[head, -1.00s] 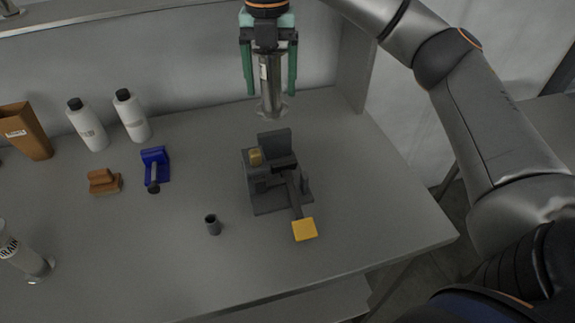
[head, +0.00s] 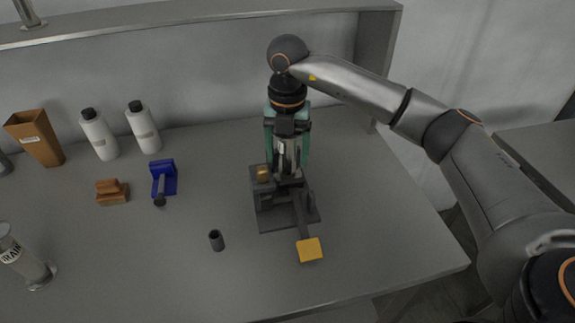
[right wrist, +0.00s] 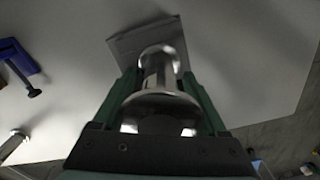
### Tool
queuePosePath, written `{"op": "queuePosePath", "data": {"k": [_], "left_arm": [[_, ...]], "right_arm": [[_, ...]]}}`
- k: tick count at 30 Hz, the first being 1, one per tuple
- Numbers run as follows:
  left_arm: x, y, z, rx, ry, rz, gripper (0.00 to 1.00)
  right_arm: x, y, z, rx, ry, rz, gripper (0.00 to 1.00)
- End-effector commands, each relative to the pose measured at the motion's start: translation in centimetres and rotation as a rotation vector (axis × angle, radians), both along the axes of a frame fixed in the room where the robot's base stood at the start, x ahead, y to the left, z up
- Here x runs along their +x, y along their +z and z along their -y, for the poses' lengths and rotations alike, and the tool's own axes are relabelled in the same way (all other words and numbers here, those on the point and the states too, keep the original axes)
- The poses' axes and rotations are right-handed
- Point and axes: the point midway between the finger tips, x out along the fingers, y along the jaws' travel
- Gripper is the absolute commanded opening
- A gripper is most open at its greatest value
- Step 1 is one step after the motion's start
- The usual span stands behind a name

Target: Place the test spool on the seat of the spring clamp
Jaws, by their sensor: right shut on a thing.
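The test spool (head: 290,152) is a shiny metal cylinder with flanged ends. My right gripper (head: 289,172), with green fingers, is shut on it and holds it upright over the spring clamp. The spring clamp (head: 272,217) is a dark grey block with a lever ending in a yellow pad (head: 310,249). The spool and gripper cover the clamp's seat, so I cannot tell whether the spool touches it. In the right wrist view the spool (right wrist: 158,75) lies between the fingers, with the clamp's grey plate (right wrist: 125,45) beyond its far flange. My left gripper is not in view.
A blue clamp-like tool (head: 163,180), a brown block (head: 112,192) and a small dark cup (head: 216,240) stand left of the clamp. Two white bottles (head: 99,137) and a brown bin (head: 36,138) stand behind. The right tabletop is clear.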

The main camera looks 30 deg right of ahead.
Motion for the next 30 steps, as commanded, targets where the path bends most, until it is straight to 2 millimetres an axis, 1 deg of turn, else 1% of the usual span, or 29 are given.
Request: {"op": "queuePosePath", "data": {"k": [4,9,20,21,27,30], "left_arm": [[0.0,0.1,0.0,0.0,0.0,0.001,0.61],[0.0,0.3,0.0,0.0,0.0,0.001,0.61],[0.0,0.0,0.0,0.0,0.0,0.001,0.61],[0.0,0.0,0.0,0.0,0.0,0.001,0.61],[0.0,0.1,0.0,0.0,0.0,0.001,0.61],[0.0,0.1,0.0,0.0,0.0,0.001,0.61]], "right_arm": [[-0.1,-1.3,0.0,0.0,0.001,-0.002,0.07],[-0.1,-3.7,0.0,0.0,0.001,-0.002,0.07],[0.0,-4.2,0.0,0.001,0.001,0.001,0.07],[0.0,-4.3,0.0,0.001,0.001,-0.001,0.77],[0.0,-4.2,0.0,0.001,0.001,-0.001,0.99],[0.0,-4.2,0.0,0.001,0.001,-0.001,1.0]]}}
